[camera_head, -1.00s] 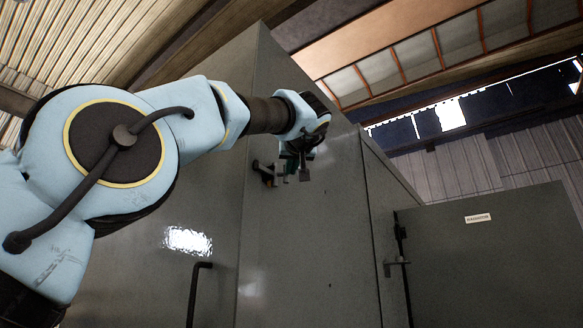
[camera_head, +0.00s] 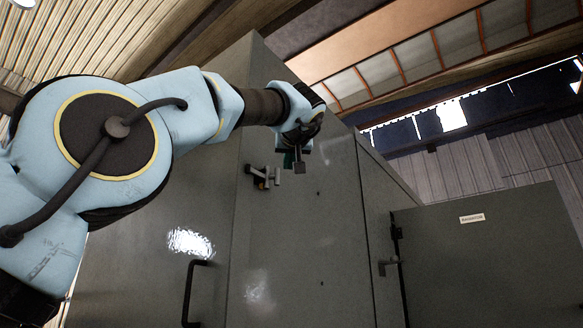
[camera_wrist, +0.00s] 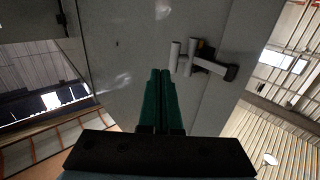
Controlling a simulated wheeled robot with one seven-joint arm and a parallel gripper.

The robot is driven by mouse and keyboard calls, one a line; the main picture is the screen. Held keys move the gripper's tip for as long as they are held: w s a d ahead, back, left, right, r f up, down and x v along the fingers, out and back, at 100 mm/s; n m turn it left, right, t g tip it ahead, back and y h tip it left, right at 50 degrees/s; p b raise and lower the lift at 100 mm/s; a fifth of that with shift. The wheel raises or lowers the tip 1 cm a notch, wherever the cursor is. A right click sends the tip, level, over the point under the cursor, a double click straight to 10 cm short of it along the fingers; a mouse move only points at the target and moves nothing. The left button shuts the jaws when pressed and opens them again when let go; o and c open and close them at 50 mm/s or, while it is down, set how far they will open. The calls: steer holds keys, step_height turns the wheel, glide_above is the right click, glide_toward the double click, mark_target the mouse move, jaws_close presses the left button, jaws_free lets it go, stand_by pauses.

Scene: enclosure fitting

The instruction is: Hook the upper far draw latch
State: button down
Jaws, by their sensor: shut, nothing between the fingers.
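The draw latch (camera_head: 262,176) sits high on the vertical edge of the tall grey cabinet, where two faces meet. It has a dark base and a pale metal bar with a crosspiece. In the wrist view the latch (camera_wrist: 207,63) shows right of the fingertips, in full view and apart from them. Whether its bar is hooked on a keeper I cannot tell. My gripper (camera_head: 298,166) is just right of and slightly above the latch in the head view. Its green fingers (camera_wrist: 159,78) are together and empty in the wrist view, pointing toward the cabinet face.
A black bar handle (camera_head: 192,292) is on the cabinet's left face, lower down. A second latch-like fitting (camera_head: 388,265) is on the right, beside a grey panel with a label (camera_head: 472,219). The cabinet face below my gripper is clear.

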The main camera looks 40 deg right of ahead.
steer(key=s+d+b+v, duration=0.1)
steer(key=b+v, duration=0.2)
steer(key=v, duration=0.5)
steer(key=shift+s, duration=0.2)
steer(key=shift+f, duration=0.1)
